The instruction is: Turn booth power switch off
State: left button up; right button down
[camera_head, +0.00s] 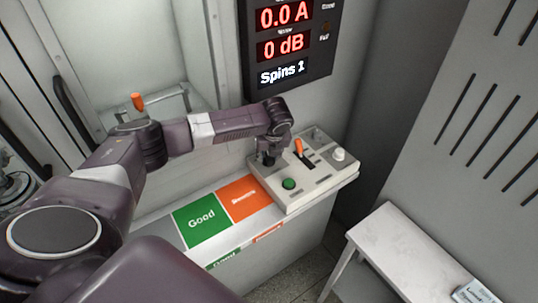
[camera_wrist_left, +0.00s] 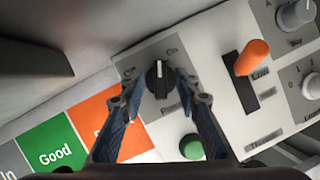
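The booth power switch (camera_wrist_left: 158,82) is a black rotary knob with a white mark at its top in the left wrist view. A label reading On is at its upper right and one that seems to read Off is at its left. My left gripper (camera_wrist_left: 159,78) has one finger on each side of the knob, with a narrow gap seeming to show on both sides. In the head view my left gripper (camera_head: 268,158) is over the left part of the control panel (camera_head: 318,187) and hides the knob. My right gripper is not in view.
An orange lever (camera_head: 298,146), a green button (camera_head: 289,184) and a pale knob (camera_head: 339,154) sit on the same panel. Green Good (camera_head: 199,222) and orange (camera_head: 244,197) areas lie left of it. A display (camera_head: 285,45) hangs above; a white table (camera_head: 400,245) stands at right.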

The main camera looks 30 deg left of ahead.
pick_arm(q)
grip_shut()
